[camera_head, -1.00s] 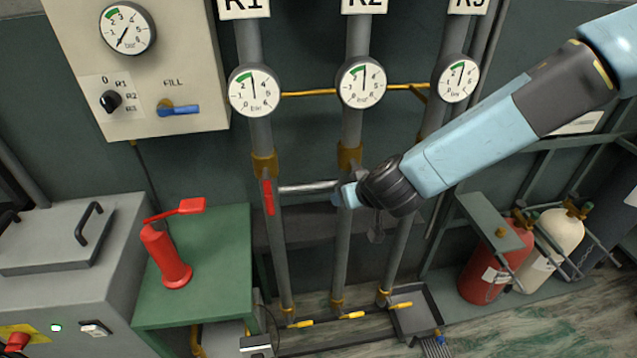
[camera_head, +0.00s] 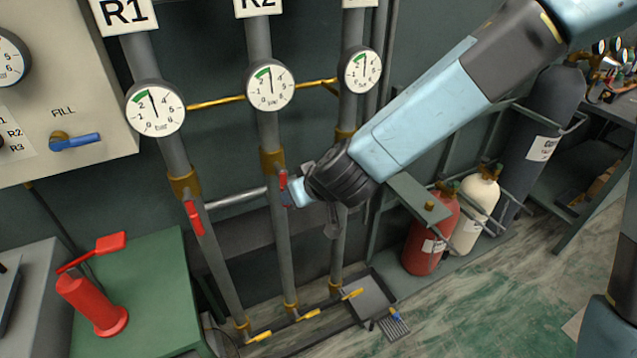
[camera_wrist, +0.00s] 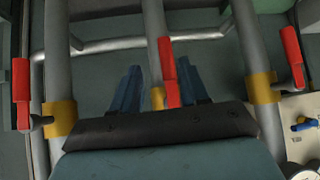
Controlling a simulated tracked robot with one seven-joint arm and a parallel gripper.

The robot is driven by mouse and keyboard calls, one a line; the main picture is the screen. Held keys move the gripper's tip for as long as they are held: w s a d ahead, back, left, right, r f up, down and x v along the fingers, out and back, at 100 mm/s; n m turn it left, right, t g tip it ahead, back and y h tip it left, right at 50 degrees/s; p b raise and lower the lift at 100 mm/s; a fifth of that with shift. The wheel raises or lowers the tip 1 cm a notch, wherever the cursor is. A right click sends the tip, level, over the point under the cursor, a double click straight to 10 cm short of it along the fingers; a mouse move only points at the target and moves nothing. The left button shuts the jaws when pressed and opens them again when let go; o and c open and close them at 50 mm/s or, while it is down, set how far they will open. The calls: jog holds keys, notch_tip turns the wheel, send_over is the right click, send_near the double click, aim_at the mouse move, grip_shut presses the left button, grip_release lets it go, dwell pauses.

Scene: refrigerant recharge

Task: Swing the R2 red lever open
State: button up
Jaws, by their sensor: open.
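The R2 red lever (camera_head: 283,182) hangs down along the middle grey pipe (camera_head: 276,226), just below its brass collar. My gripper (camera_head: 292,194) is at this lever, on its right side in the head view. In the wrist view my gripper (camera_wrist: 160,68) is open, with one dark blue finger on each side of the R2 red lever (camera_wrist: 168,75). The lever appears between the fingers; I cannot tell whether they touch it or how deep it sits. The lever's lower end is close to the dark gripper body.
The R1 red lever (camera_head: 193,217) hangs on the left pipe. The third red lever (camera_wrist: 21,80) shows in the wrist view, on the neighbouring pipe. A horizontal grey pipe (camera_head: 236,198) runs behind. A green bench with a red pump (camera_head: 92,303) stands at left, gas cylinders (camera_head: 430,235) at right.

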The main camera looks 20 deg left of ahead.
jog(key=w+d+v, duration=0.1)
jog(key=v, duration=0.7)
jog(key=shift+w, duration=0.15)
dwell(0.6)
jog(key=w+d+r+m+t+h, duration=0.15)
jog(key=w+d+h, duration=0.25)
jog(key=w+d, duration=0.45)
jog(key=w+d+r+m+t+h, duration=0.1)
jog(key=w+d+m+t+h, duration=0.3)
jog(key=d, duration=0.7)
jog(key=d+r+m+g+h, duration=0.2)
jog(key=d+r+m+h, duration=0.3)
jog(key=d, duration=0.8)
jog(key=s+d+r+m+g+y, duration=0.1)
jog(key=s+d+r+y, duration=0.1)
jog(key=s+d+r, duration=0.2)
jog(key=s+d+r+g+y, duration=0.1)
jog(key=s+d+r+y, duration=0.2)
jog(key=s+d, duration=0.5)
jog(key=shift+s+r+m, duration=0.35)
jog(key=shift+s+r, duration=0.45)
jog(key=shift+s, duration=0.25)
